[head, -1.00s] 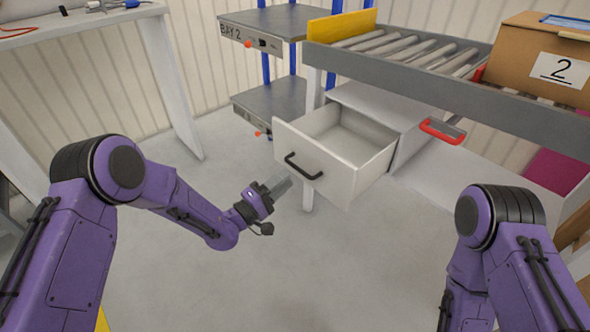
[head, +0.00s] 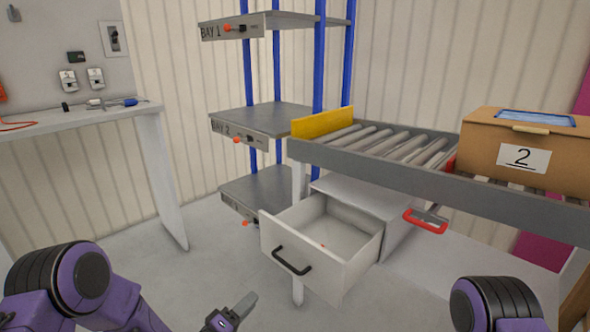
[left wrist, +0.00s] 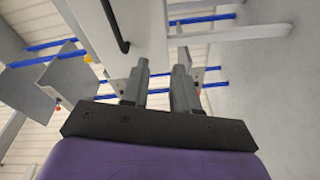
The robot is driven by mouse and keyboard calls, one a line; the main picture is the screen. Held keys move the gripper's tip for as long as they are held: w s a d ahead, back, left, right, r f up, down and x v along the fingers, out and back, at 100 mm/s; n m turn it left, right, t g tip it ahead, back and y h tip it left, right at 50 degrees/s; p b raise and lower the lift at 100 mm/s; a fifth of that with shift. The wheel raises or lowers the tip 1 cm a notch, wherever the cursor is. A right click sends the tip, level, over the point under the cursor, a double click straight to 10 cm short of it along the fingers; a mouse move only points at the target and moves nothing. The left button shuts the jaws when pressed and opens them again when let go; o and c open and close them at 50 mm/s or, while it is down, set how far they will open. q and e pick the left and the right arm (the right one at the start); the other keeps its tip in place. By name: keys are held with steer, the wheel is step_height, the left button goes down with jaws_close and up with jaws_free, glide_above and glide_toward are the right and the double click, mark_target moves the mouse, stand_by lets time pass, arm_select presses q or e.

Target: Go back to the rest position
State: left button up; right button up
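My left gripper (head: 243,306) is at the bottom edge of the head view, below and to the left of the open drawer, apart from it. In the left wrist view its two grey fingers (left wrist: 160,80) stand apart with nothing between them. My right arm shows only its purple and black joint at the bottom right of the head view; its gripper is out of the picture. The white drawer (head: 303,261) with a black handle (head: 291,262) is pulled out under the conveyor, and a small red spot shows inside it.
A roller conveyor (head: 400,172) with a yellow end plate (head: 322,121) carries a cardboard box (head: 483,165) marked 2. A shelf rack with blue posts (head: 318,60) stands behind. A white bench (head: 165,180) is at left. A red handle (head: 425,221) sits right of the drawer. Floor between is clear.

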arm_select(q)
steer(key=s+a+f+g+y, duration=0.3)
steer(key=s+a+f+y, duration=0.1)
steer(key=s+f, duration=0.35)
steer(key=s+a+f+g+y, duration=0.2)
steer(key=s+a+f+y, duration=0.25)
steer(key=s+f, duration=0.3)
steer(key=s+a+f+m+g+y, duration=0.15)
steer(key=s+a+g, duration=0.25)
steer(key=s, duration=0.7)
steer(key=s+a+f+g+y, duration=0.2)
steer(key=s+a+g+y, duration=0.15)
steer(key=s, duration=0.65)
step_height(320, 180, up, 25)
steer(key=p, duration=2.4)
steer(key=shift+w+a+t+h, duration=0.3)
steer(key=shift+w+t+h, duration=0.05)
steer(key=shift+w, duration=0.1)
